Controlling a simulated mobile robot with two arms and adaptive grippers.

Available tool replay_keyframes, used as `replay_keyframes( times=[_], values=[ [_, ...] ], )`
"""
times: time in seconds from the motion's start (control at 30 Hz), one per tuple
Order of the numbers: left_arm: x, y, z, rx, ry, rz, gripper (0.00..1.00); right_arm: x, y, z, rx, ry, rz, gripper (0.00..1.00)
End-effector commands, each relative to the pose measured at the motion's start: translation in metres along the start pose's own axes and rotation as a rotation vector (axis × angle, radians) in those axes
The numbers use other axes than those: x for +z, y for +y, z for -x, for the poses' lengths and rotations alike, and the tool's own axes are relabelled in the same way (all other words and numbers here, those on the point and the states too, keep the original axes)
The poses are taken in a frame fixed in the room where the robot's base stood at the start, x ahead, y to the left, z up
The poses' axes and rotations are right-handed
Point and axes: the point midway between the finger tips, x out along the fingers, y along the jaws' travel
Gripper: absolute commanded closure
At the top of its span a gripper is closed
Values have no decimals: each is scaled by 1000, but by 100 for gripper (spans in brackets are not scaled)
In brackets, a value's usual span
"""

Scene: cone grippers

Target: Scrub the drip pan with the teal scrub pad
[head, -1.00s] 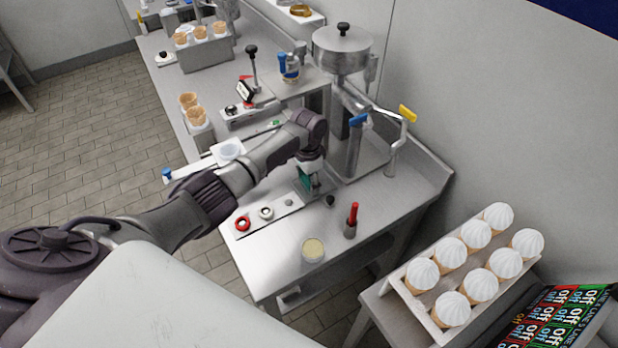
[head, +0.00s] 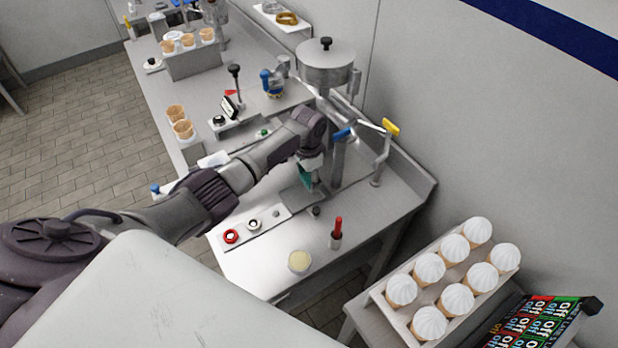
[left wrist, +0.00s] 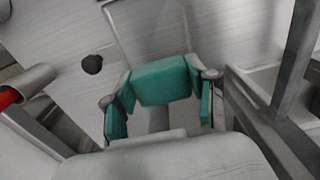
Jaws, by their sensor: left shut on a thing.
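My left gripper (head: 308,178) is shut on the teal scrub pad (head: 305,177), low over the metal table below the dispenser. In the left wrist view the pad (left wrist: 163,80) lies between the two fingers, and teal also shows along the finger sides. The grey drip pan (head: 294,198) is a shallow rectangle under and in front of the gripper, partly hidden by it. Its edge also shows in the left wrist view (left wrist: 148,28), beyond the pad. I cannot tell whether the pad touches the pan. My right gripper is not in view.
The dispenser (head: 327,68) with a blue and a yellow lever stands behind the gripper. A dark knob (head: 316,211), a red-handled tool (head: 337,232) and a cream-filled cup (head: 299,262) are in front. A strip with rings (head: 240,233) lies left. A cone rack (head: 445,275) stands right.

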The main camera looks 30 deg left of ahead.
Motion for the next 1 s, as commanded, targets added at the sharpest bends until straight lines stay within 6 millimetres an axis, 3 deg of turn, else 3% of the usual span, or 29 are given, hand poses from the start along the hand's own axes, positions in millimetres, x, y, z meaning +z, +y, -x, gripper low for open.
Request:
replay_keyframes(
  times=[0.2, 0.43, 1.0],
  values=[
    [0, 0, 25, 0, 1, 2, 71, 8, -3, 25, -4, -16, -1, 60],
    [-5, -4, 41, -1, 2, 4, 71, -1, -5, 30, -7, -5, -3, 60],
    [-5, -5, 45, -1, 1, 5, 71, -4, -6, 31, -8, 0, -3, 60]
  ],
)
